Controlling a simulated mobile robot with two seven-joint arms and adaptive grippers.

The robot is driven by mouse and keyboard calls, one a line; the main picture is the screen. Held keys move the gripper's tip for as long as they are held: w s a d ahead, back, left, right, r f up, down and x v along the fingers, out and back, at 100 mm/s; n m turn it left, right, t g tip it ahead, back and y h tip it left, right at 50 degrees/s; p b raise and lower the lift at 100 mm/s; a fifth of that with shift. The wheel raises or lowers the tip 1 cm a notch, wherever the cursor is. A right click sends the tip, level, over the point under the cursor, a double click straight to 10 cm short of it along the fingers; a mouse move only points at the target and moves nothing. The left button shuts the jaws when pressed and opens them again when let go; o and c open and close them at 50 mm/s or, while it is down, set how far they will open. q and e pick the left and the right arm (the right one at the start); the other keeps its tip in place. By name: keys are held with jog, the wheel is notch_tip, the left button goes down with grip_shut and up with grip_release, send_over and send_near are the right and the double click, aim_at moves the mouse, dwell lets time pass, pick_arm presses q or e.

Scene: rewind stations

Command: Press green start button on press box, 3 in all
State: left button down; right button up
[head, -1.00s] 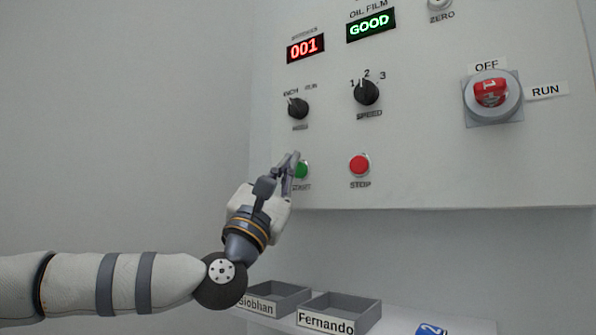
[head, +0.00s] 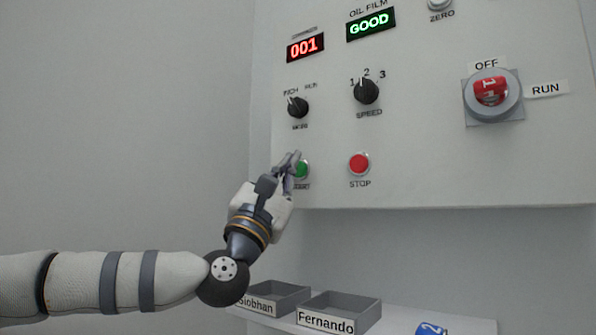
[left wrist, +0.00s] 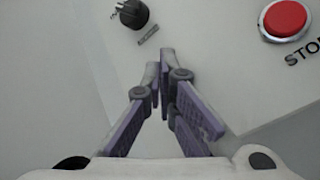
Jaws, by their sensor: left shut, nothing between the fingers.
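The green start button (head: 303,170) is on the lower left of the press box (head: 430,150), partly hidden behind my left gripper (head: 292,158) in the head view. The left gripper is shut and empty, its fingertips at or just in front of the button; I cannot tell whether they touch it. In the left wrist view the closed fingertips (left wrist: 160,62) point at the panel, and the green button is hidden behind them. The red counter display (head: 305,47) reads 001. My right gripper is not in view.
A red stop button (head: 359,164) is right of the start button. Mode knob (head: 298,107) and speed knob (head: 366,92) sit above. A red OFF/RUN switch (head: 492,92) is at the right. Trays labelled Siobhan (head: 280,296) and Fernando (head: 345,309) stand on a shelf below.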

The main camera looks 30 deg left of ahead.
pick_arm(q)
jog(key=shift+w, duration=0.2)
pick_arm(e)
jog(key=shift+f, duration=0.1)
pick_arm(q)
jog(key=shift+w+d, duration=0.1)
jog(key=shift+w, duration=0.3)
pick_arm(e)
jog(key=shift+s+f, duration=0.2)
pick_arm(q)
jog(key=shift+s, duration=0.15)
dwell(0.5)
jog(key=shift+s, duration=0.65)
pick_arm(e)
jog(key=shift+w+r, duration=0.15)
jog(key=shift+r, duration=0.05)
